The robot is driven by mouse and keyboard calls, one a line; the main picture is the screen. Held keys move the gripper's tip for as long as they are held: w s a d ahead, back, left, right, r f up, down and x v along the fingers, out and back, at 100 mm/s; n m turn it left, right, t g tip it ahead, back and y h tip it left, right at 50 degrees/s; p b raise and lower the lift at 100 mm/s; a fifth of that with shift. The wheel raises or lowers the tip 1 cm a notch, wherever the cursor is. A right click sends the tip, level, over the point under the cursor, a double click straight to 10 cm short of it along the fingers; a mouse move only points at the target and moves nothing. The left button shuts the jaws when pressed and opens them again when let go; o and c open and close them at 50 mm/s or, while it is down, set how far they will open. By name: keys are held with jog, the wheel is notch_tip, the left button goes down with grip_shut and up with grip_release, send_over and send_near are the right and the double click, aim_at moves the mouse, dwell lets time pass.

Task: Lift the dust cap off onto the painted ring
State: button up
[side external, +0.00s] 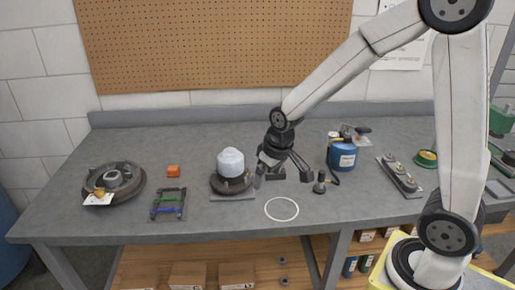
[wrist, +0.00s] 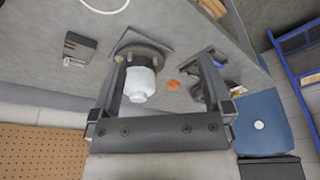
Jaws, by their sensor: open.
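The dust cap (side external: 231,162) is a whitish, domed cap standing upright on a dark round hub (side external: 232,186) on a flat plate near the middle of the bench. My gripper (side external: 282,180) is open and empty, to the right of the cap and apart from it, with its fingers pointing down. In the wrist view the cap (wrist: 139,84) appears between the two open fingers, closer to the left one. The painted ring (side external: 266,209) is a thin white circle on the bench top, bare inside, to the front right of the hub. Part of it shows at the wrist view's top edge (wrist: 103,11).
A dark drum (side external: 125,190), an orange block (side external: 173,171) and a rack with blue and green pieces (side external: 167,204) lie left. A blue canister (side external: 342,155), a small dark fitting (side external: 320,184) and a plate with discs (side external: 399,175) stand right. Bench around the ring is clear.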

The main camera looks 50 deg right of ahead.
send_near(231, 151)
jog(key=f, duration=0.1)
jog(key=shift+w+d+f+t, duration=0.15)
jog(key=shift+w+f, duration=0.1)
jog(key=shift+f, duration=0.5)
jog(key=shift+w+a+f+t, duration=0.1)
jog(key=shift+w+f+t, duration=0.1)
jog(key=shift+f, duration=0.5)
jog(key=shift+x, duration=2.65)
jog(key=shift+c, duration=0.2)
jog(key=shift+r, duration=0.1)
jog(key=c, duration=1.2)
jog(key=shift+r, duration=0.15)
jog(key=shift+c, duration=0.2)
